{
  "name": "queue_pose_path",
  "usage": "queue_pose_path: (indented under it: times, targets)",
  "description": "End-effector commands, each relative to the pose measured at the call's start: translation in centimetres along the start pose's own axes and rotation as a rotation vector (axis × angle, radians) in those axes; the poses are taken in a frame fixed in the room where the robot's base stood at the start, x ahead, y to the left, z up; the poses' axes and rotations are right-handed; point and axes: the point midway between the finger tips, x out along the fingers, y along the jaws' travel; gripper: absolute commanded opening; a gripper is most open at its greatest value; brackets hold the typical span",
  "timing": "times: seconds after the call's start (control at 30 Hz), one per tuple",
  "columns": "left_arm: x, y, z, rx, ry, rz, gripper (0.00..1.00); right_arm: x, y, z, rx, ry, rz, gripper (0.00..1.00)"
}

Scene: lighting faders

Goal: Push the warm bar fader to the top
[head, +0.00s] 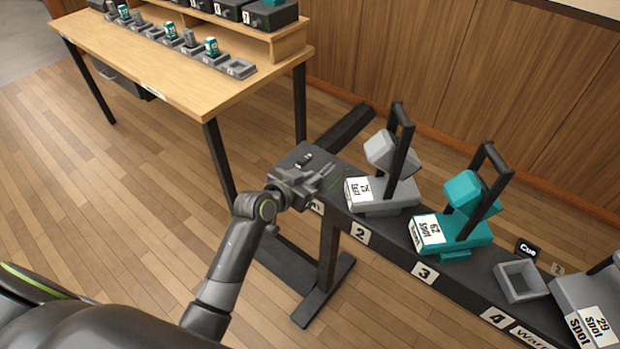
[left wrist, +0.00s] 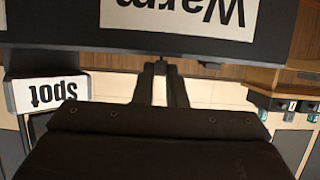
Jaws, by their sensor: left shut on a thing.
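A long black bar (head: 385,250) runs from the middle of the head view to the lower right, with a "Warm" label (head: 532,338) at its near edge. In the left wrist view an upside-down "Warm" label (left wrist: 180,14) fills the top. My left gripper (head: 322,175) is at the bar's far left end, over a dark block (head: 302,158). In the left wrist view its fingers (left wrist: 161,68) are nearly together below the label. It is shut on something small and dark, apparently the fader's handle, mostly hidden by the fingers. My right gripper is out of view.
On the bar beside the gripper stand a grey lamp (head: 385,192) and a teal lamp (head: 455,230), then an empty square socket (head: 520,281) and another grey lamp (head: 590,300). A wooden table (head: 190,85) with several small blocks stands at the back left.

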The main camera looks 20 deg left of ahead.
Motion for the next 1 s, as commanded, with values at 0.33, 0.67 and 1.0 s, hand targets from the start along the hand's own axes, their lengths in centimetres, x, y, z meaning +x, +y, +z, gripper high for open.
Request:
queue_pose_path:
  times: [0.33,0.67,1.0]
  targets:
    - [1.9,0.0,-0.7,0.000,0.001,0.002,0.00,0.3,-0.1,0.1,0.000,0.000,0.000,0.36]
    - [6.6,0.0,-2.6,0.001,0.000,0.001,0.00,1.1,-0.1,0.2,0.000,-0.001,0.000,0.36]
    - [6.9,0.0,-2.9,0.001,0.001,0.000,0.00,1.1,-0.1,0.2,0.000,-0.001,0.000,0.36]
